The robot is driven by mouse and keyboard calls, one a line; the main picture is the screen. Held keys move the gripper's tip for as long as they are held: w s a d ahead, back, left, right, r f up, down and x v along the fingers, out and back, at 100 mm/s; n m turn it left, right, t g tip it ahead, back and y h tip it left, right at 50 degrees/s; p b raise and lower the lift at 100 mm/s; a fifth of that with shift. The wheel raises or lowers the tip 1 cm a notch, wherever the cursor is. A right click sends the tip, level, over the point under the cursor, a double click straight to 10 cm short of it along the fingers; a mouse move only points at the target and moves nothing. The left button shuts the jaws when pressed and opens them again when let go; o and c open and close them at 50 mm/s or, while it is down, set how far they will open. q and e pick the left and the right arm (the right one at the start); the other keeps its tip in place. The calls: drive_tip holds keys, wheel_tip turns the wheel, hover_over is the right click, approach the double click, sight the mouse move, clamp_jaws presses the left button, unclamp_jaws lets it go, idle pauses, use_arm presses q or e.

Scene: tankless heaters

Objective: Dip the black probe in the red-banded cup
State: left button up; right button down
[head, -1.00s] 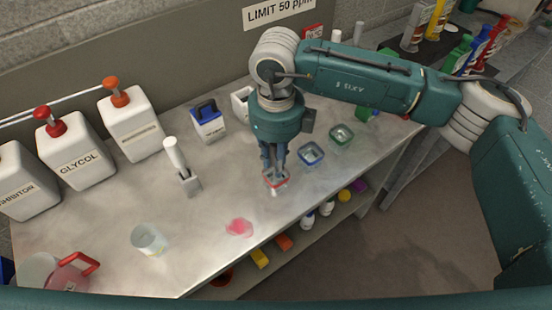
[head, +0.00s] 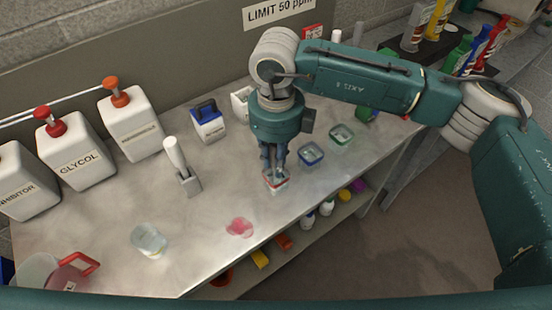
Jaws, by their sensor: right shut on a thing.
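The red-banded cup (head: 277,184) is a small white cup near the front edge of the bench, in the head view. My right gripper (head: 274,163) points straight down right over it, its fingertips at the cup's rim. The gripper is shut on a thin thing between its fingers, which I take for the black probe; fingers and cup rim hide most of it. I cannot tell how deep its tip is. My left gripper is out of view.
A blue-banded cup (head: 310,154) and a green-banded cup (head: 341,135) stand close to the right. A white-handled tool (head: 175,153) in a holder, a clear beaker (head: 149,240) and a pink spill (head: 239,227) are to the left. White pump jugs (head: 132,128) line the back.

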drive_tip(key=shift+r+p, duration=1.85)
drive_tip(key=shift+r, duration=3.2)
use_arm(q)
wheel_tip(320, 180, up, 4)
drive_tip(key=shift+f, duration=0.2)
